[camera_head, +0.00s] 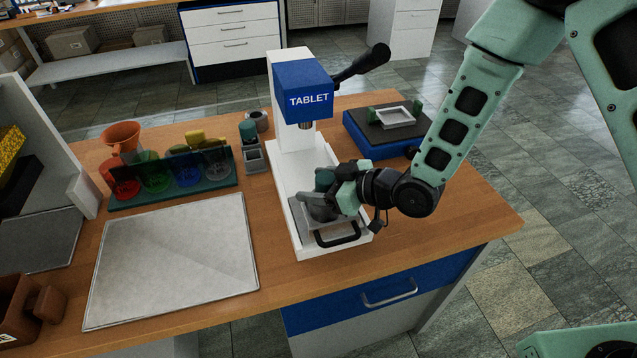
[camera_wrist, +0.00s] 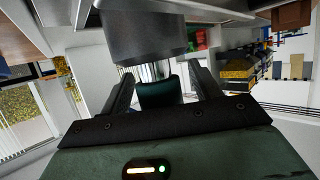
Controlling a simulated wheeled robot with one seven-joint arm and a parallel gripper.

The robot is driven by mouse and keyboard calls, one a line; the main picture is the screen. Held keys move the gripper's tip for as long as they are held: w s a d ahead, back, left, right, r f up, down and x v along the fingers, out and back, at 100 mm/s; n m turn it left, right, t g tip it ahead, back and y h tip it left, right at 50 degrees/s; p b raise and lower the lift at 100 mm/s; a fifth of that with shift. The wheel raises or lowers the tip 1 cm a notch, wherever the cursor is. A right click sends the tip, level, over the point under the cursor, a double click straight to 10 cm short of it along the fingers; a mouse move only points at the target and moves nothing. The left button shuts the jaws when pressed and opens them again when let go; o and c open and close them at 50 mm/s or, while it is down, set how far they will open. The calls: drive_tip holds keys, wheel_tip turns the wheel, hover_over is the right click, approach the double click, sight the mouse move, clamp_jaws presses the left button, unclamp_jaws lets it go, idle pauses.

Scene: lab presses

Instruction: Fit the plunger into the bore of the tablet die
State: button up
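The plunger, with a dark green handle (camera_head: 324,178), is upright over the base of the white and blue tablet press (camera_head: 302,93). Its handle (camera_wrist: 160,93) also shows between the two fingers in the wrist view, which looks upside down. My gripper (camera_head: 335,187) reaches in from the right and is shut on the handle. The tablet die, a dark grey cylinder (camera_head: 321,208), stands on the press base directly below. It looms large in the wrist view (camera_wrist: 142,38). The bore and the plunger's lower end are hidden, so I cannot tell how deep the plunger sits.
A press lever (camera_head: 362,64) juts over the back. A blue box with a tray (camera_head: 381,138) stands right, close to my arm. Left are a rack of coloured cups (camera_head: 175,195), a small holder with a green-topped item (camera_head: 249,132) and a bare grey mat (camera_head: 175,257).

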drive_tip(key=p+v, duration=0.7)
drive_tip(key=v, duration=1)
drive_tip(key=shift+d, duration=0.2)
idle(0.4)
drive_tip(key=s+r+m+g+h+b, duration=0.2)
drive_tip(key=s+r+g+h, duration=0.1)
drive_tip(key=s, duration=0.5)
drive_tip(key=s+r+m+g+h+b, duration=0.2)
drive_tip(key=s+r+g+h+b, duration=0.1)
drive_tip(key=s+r+h, duration=0.3)
drive_tip(key=s+h, duration=0.2)
drive_tip(key=s, duration=0.1)
drive_tip(key=shift+s+a+r+g, duration=0.2)
drive_tip(key=shift+a+r+g, duration=0.1)
drive_tip(key=shift+a, duration=0.1)
